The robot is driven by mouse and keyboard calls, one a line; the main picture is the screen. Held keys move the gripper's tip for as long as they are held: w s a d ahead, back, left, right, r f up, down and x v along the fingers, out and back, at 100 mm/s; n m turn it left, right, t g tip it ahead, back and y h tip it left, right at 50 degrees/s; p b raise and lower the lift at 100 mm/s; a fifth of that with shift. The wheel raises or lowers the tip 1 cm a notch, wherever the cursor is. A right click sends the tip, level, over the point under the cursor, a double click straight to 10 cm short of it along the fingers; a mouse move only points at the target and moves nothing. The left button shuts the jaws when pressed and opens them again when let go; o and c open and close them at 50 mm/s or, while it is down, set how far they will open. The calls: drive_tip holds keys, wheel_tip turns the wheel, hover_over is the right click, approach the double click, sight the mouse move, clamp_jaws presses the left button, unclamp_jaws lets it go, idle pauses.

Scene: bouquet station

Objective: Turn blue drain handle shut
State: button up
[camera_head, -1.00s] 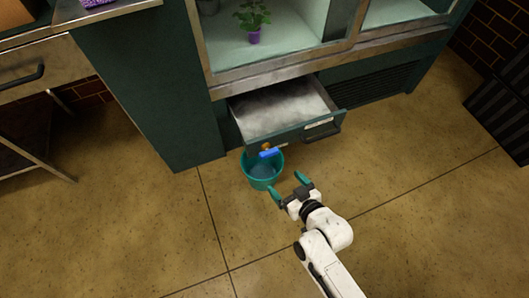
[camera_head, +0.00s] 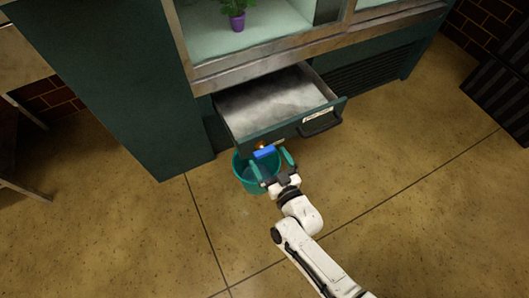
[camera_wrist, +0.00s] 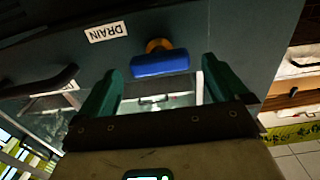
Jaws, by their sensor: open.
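The blue drain handle (camera_head: 265,152) sits on a brass valve below the front of the open drawer. In the wrist view the blue handle (camera_wrist: 160,63) lies crosswise in front of the brass fitting (camera_wrist: 158,45), beside a white DRAIN label (camera_wrist: 106,32). My gripper (camera_head: 272,163) is open and empty, with its two green fingers either side of the handle in the head view. In the wrist view my gripper (camera_wrist: 161,75) has the handle between and just beyond its fingertips; I cannot tell whether they touch it.
A teal bucket (camera_head: 243,172) stands on the floor under the valve, close to my gripper. The open drawer (camera_head: 275,105) juts out above, with a dark pull handle (camera_head: 320,122). A potted plant (camera_head: 237,20) is in the cabinet. The floor in front is clear.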

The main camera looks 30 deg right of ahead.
sight(266, 155)
drive_tip(key=shift+w+b, duration=0.35)
drive_tip(key=shift+w, duration=1.55)
drive_tip(key=shift+c, duration=0.2)
drive_tip(key=c, duration=0.9)
